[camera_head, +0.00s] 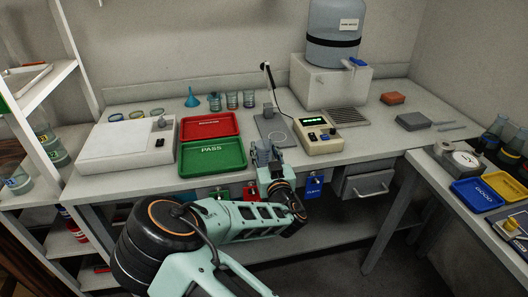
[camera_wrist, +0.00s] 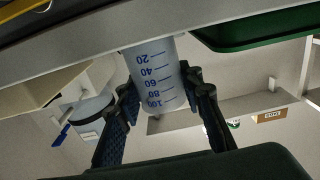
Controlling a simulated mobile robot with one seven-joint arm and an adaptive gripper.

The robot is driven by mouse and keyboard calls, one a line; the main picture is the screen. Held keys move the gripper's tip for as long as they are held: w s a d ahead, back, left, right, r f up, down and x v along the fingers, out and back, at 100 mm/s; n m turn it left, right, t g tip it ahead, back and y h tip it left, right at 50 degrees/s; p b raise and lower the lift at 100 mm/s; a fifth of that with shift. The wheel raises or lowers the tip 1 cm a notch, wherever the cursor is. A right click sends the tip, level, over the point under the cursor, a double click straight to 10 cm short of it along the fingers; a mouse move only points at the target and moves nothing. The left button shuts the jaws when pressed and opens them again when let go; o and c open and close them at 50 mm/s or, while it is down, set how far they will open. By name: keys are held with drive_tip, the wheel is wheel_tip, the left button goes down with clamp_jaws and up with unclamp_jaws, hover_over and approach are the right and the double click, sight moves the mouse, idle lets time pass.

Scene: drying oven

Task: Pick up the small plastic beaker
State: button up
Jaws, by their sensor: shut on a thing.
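The small plastic beaker (camera_wrist: 152,62) is whitish with blue graduation marks from 20 to 100. It stands between the two dark fingers of my gripper (camera_wrist: 160,88) in the wrist view, with a finger against each side. The picture is upside down there, so the beaker's base points to the top, by the bench edge. I cannot tell whether its base still touches the bench. In the head view my gripper (camera_head: 264,154) is at the front edge of the bench, right of the green tray; the beaker cannot be made out clearly there.
A red tray (camera_head: 210,125) and green PASS tray (camera_head: 236,156) lie left of my gripper. Several glass vessels (camera_head: 232,101) line the back.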

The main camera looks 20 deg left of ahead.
drive_tip(key=shift+r, duration=0.15)
drive_tip(key=shift+r, duration=0.6)
wheel_tip(320, 180, up, 2)
drive_tip(key=shift+s+r+p, duration=0.1)
drive_tip(key=shift+r+p, duration=0.05)
drive_tip(key=shift+p, duration=0.15)
drive_tip(key=s+d+r+p, duration=0.2)
drive_tip(key=s+d+r, duration=0.1)
drive_tip(key=s+r, duration=0.8)
drive_tip(key=w+d+f+m+t+h, duration=0.1)
drive_tip(key=w+d+m+h, duration=0.2)
drive_tip(key=d, duration=0.8)
drive_tip(key=w+d+f+m+t+h, duration=0.1)
drive_tip(key=w+d+h, duration=0.3)
drive_tip(key=d, duration=0.7)
drive_tip(key=w+d+f+m+t+h, duration=0.15)
drive_tip(key=w+d, duration=0.35)
drive_tip(key=d, duration=0.7)
wheel_tip(320, 180, up, 15)
drive_tip(key=p, duration=1.3)
drive_tip(key=shift+s+f+m+g+h, duration=0.15)
drive_tip(key=shift+s+m+g+h, duration=0.05)
drive_tip(key=shift+m+g+h, duration=0.2)
drive_tip(key=shift+d, duration=0.1)
